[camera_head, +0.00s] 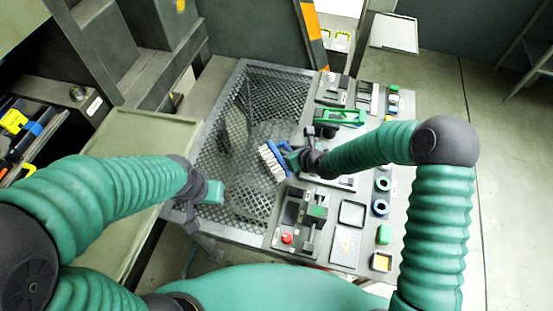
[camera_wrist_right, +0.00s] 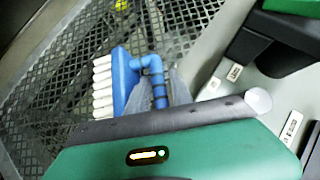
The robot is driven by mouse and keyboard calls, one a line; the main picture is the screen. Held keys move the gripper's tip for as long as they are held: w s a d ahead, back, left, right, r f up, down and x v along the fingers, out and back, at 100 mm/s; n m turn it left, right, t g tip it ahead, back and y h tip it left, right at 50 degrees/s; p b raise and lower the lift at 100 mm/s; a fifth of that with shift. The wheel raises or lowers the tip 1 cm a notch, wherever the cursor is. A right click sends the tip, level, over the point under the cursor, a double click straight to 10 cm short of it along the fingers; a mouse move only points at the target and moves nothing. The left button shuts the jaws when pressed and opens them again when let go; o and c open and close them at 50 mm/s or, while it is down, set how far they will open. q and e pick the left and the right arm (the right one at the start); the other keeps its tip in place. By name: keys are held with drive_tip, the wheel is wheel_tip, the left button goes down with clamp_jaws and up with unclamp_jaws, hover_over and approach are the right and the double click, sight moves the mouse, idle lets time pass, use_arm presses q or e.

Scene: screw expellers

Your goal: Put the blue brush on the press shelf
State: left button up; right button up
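The blue brush (camera_head: 270,158), with white bristles, is in my right gripper (camera_head: 291,158), above the right part of the dark mesh. In the right wrist view the brush (camera_wrist_right: 124,75) has its blue handle between the two grey fingers of the right gripper (camera_wrist_right: 161,90), which look closed on it. The bristles face left there. My left gripper (camera_head: 207,192) is over the left edge of the mesh, apart from the brush; its fingers are too small to read. I cannot tell for sure which surface is the press shelf; a flat pale green ledge (camera_head: 165,128) lies left of the mesh.
The metal mesh (camera_head: 285,90) spans the middle. Right of it, a grey panel (camera_head: 345,248) carries several trays, cups and green parts, with a red button (camera_head: 287,238) near the front. Dark machine frames stand at the back left. Open floor lies at the far right.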

drive_tip(key=shift+r, duration=0.1)
clamp_jaws()
